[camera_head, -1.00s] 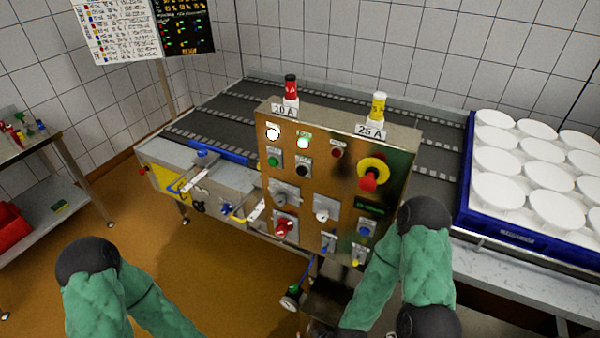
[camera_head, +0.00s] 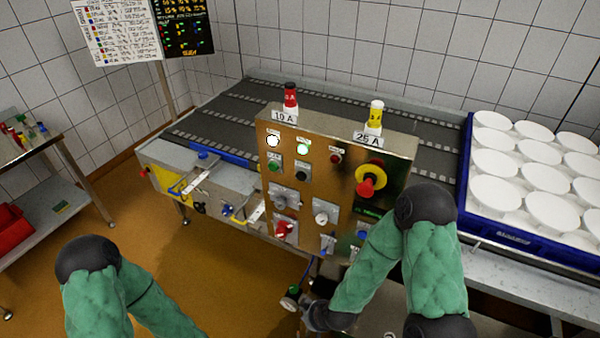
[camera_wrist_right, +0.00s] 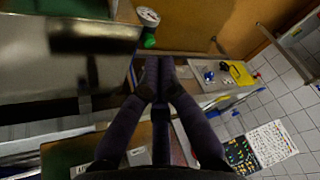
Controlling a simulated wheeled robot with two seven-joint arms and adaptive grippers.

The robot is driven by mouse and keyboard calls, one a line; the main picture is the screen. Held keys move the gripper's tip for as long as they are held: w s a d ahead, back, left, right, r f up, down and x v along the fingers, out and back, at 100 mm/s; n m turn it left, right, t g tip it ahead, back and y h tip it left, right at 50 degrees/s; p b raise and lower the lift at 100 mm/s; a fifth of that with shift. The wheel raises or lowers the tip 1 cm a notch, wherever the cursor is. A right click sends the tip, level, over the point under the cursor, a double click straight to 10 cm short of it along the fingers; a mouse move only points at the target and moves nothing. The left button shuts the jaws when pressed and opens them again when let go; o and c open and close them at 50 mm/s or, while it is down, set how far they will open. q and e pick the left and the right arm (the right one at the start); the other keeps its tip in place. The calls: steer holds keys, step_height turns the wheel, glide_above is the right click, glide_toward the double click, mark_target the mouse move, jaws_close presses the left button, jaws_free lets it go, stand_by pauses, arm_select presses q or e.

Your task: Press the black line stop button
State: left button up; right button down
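The black button (camera_head: 302,170) sits in the upper half of the upright control panel (camera_head: 330,185), right of a green button (camera_head: 274,166) and below a lit white-green lamp (camera_head: 303,148). Its label is too small to read. My right gripper (camera_wrist_right: 158,62) looks shut and empty in the right wrist view, its fingertips together. In the head view, the end of my right arm shows low in front of the panel, below and apart from the black button. My left arm is at the lower left; its gripper is out of view.
A yellow-collared red knob (camera_head: 368,183) and a dark red button (camera_head: 336,158) are nearby on the panel. Lower rows hold several switches. A gauge (camera_wrist_right: 148,16) shows near my right fingertips. A conveyor (camera_head: 225,120) runs behind; a blue crate of white moulds (camera_head: 515,238) stands right.

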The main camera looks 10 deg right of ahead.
mark_target(301, 176)
steer(key=w+a+r+n+t+p, duration=0.1)
steer(key=w+r+n+t+p, duration=0.1)
steer(key=r, duration=1)
steer(key=w+a+r+n+t+p, duration=0.2)
steer(key=w+r+n+t, duration=0.3)
steer(key=r, duration=0.7)
steer(key=w+a+r+n+t+p, duration=0.2)
steer(key=w+r+n, duration=0.4)
steer(key=r, duration=0.5)
steer(key=shift+r+n+t+h, duration=0.4)
steer(key=shift+n+t, duration=0.3)
steer(key=shift+t, duration=0.1)
steer(key=w+d+b, duration=0.2)
steer(key=w+d, duration=0.3)
steer(key=w, duration=0.2)
steer(key=shift+w+d, duration=0.1)
steer(key=shift+w+d, duration=0.2)
steer(key=shift+w, duration=0.05)
